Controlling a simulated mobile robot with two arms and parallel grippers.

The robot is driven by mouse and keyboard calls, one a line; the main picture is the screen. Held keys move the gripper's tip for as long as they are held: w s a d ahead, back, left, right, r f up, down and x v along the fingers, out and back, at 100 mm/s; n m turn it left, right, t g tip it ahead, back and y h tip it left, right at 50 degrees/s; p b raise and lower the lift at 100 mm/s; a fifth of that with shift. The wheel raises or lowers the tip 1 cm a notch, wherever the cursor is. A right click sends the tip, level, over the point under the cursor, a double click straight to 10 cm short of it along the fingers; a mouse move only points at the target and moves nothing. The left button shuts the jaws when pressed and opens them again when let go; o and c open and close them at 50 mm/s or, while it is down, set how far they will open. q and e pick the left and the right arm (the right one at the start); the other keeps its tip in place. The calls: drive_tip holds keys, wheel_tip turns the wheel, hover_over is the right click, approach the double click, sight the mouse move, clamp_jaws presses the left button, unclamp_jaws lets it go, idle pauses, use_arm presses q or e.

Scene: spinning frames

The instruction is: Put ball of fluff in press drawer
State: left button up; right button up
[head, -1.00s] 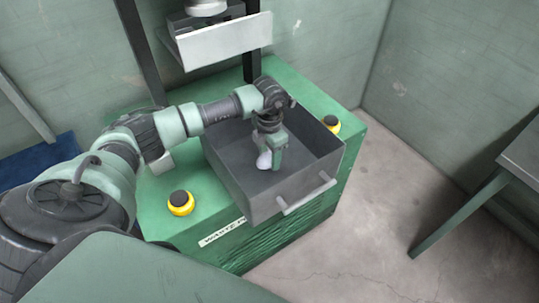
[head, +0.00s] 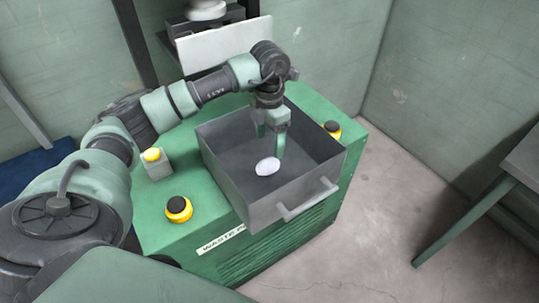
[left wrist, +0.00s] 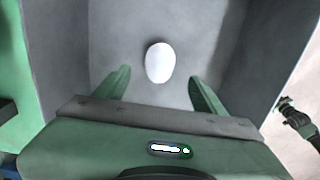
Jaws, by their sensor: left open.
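The ball of fluff (head: 267,166) is a small white oval lying on the floor of the grey press drawer (head: 245,200). The drawer is pulled out, with a bar handle on its front. My left gripper (head: 271,142) is open and empty, above the drawer floor just behind the ball. In the left wrist view the ball (left wrist: 160,62) lies beyond and between the two spread green fingers (left wrist: 160,88), touching neither.
The green press body (head: 160,220) carries yellow-and-black buttons (head: 179,209) and (head: 333,129) beside the drawer, plus a yellow button on a box (head: 152,157). A pale plate (head: 225,42) stands above the back. A table (head: 490,190) is at the right, with clear floor between.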

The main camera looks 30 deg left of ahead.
use_arm(q)
wheel_tip(320, 180, up, 3)
drive_tip(key=shift+f, duration=0.1)
idle(0.6)
